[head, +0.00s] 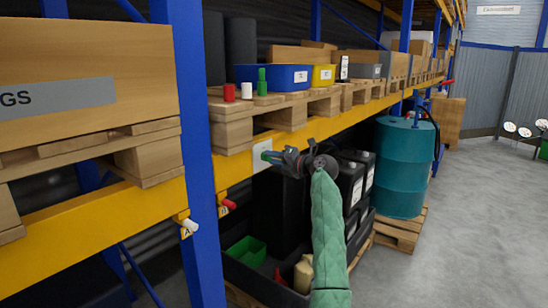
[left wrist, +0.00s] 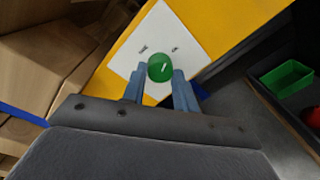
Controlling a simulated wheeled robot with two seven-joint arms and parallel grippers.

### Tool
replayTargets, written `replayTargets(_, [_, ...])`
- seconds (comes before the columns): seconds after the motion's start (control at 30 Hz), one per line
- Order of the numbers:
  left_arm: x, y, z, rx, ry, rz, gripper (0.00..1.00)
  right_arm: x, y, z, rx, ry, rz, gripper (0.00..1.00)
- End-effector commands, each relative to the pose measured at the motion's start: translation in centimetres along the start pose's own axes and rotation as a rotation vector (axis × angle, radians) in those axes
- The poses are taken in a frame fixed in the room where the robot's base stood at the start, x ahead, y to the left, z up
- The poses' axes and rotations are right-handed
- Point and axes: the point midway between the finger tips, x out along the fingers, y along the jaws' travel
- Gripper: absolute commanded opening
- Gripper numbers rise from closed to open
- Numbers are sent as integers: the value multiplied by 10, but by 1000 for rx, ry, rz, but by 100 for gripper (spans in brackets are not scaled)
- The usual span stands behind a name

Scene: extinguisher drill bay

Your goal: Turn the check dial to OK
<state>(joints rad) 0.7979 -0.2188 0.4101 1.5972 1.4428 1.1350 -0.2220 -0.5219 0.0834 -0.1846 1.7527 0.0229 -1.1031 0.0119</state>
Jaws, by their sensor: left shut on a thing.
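The check dial (left wrist: 160,66) is a round green knob with a short white pointer line. It sits on a white plate (left wrist: 190,35) with two small dark marks, on the yellow beam; the marks are too small to read. In the head view the plate (head: 261,147) shows on the beam, and my gripper mostly covers the dial. My left gripper (left wrist: 160,84) is at the plate, its two blue-grey fingers shut on either side of the dial. The left gripper (head: 277,157) also shows at the end of my green-sleeved arm. My right gripper is in neither view.
Above are pallets with a blue bin (head: 275,77). Below is a dark tray with a green box (head: 247,250). A teal drum (head: 402,170) stands right.

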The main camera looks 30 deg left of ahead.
Motion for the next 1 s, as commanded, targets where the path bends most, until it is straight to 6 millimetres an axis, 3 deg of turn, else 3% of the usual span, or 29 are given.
replayTargets(0.1, [-2,2,3,96,2,-1,6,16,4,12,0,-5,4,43])
replayTargets(0.5, [-1,1,3,319,11,3,6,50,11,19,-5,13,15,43])
replayTargets(1.0, [-1,0,2,372,13,4,6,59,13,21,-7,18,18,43])
